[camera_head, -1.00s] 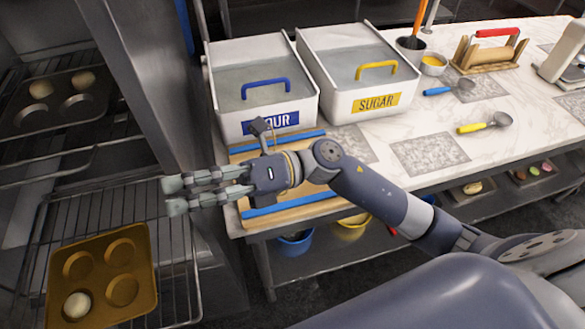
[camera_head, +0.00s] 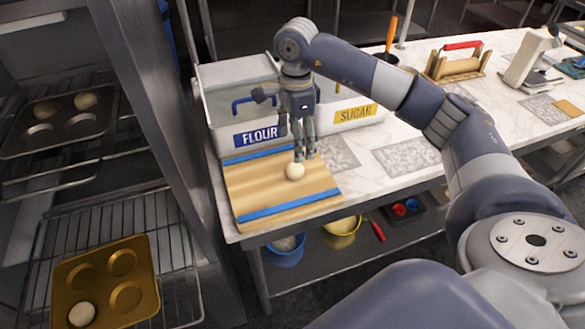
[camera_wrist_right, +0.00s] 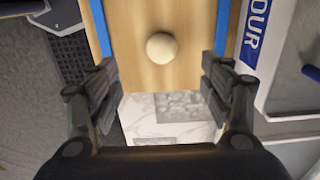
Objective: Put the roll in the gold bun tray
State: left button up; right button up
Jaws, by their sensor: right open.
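A pale round roll (camera_head: 295,171) lies on a wooden board (camera_head: 255,195) with blue strips at the table's left end. My right gripper (camera_head: 304,157) points down just above and behind the roll, open and empty. In the right wrist view the roll (camera_wrist_right: 161,47) sits ahead of and between the spread fingers (camera_wrist_right: 162,85), apart from both. The gold bun tray (camera_head: 80,265) is on a rack at lower left, with one roll (camera_head: 81,314) in its front left cup and the other cups empty. My left gripper is not in view.
A dark tray (camera_head: 45,140) with two rolls is on the upper rack. A steel oven or rack post (camera_head: 155,120) stands between racks and table. Flour (camera_head: 240,110) and sugar bins (camera_head: 350,110) stand behind the board. Bowls (camera_head: 342,228) sit on the shelf below.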

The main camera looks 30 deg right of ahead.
aim_at(295, 168)
notch_tip(295, 168, down, 3)
jog(key=shift+r+p, duration=0.1)
jog(key=shift+p, duration=0.2)
jog(key=shift+f+p, duration=0.25)
jog(key=shift+p, duration=0.05)
notch_tip(295, 168, down, 4)
jog(key=shift+w+r+p, duration=0.15)
jog(key=shift+p, duration=0.7)
jog(key=shift+f, duration=0.45)
jog(key=c, duration=1.3)
